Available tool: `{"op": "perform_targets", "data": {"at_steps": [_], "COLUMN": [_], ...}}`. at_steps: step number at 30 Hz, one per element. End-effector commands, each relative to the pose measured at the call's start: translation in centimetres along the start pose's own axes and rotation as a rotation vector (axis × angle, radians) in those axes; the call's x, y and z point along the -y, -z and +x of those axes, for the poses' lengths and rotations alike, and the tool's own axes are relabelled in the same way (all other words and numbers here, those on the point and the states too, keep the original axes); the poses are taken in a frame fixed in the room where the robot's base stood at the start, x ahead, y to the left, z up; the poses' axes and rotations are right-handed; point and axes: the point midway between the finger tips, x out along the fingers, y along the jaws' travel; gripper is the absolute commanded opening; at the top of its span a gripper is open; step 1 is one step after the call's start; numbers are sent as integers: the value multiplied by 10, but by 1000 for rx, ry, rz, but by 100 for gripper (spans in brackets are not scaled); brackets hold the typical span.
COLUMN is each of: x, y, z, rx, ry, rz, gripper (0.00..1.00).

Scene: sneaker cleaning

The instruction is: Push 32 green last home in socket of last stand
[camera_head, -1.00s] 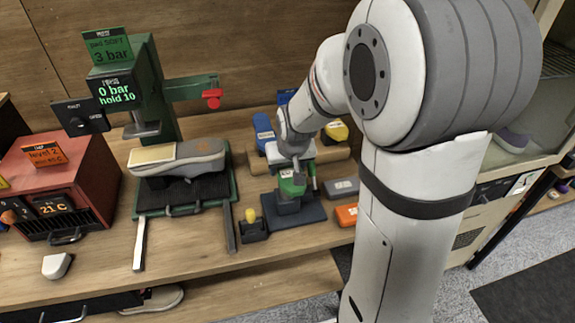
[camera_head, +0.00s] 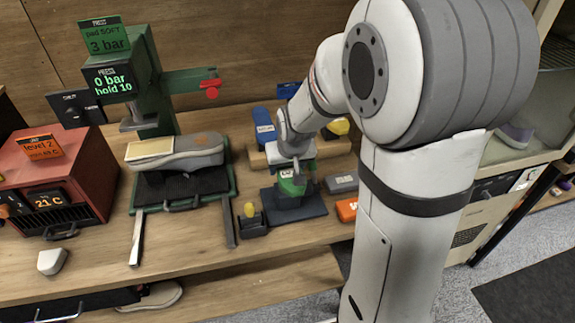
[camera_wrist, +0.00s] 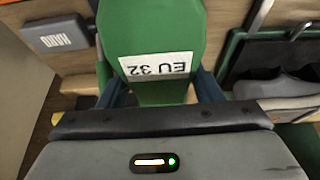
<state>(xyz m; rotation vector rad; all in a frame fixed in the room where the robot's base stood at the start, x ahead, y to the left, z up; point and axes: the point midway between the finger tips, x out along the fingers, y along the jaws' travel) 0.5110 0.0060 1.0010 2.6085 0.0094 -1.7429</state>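The green last (camera_head: 292,186) stands upright at the dark last stand (camera_head: 297,207), on the workbench in the head view. In the wrist view the green last (camera_wrist: 150,35) fills the upper middle, with a white label reading EU 32, upside down. My gripper (camera_head: 292,168) is directly above it in the head view. The socket is hidden, so I cannot tell how deep the last sits.
A green press (camera_head: 150,90) with a tray (camera_head: 180,203) bearing a grey sneaker (camera_head: 185,155) stands left of the stand. A small block with a yellow knob (camera_head: 250,212) is beside it. Grey (camera_head: 342,183) and orange (camera_head: 347,209) blocks lie right. A red oven (camera_head: 60,180) is far left.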

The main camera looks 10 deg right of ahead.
Motion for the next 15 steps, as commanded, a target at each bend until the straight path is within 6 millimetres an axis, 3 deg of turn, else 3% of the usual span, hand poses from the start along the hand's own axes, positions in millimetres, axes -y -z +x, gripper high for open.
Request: {"op": "perform_targets", "data": {"at_steps": [9, 15], "x": [0, 0], "y": [0, 0], "z": [0, 0], "rx": [-1, 2], "ry": [0, 0], "rz": [0, 0], "gripper": [84, 84]}}
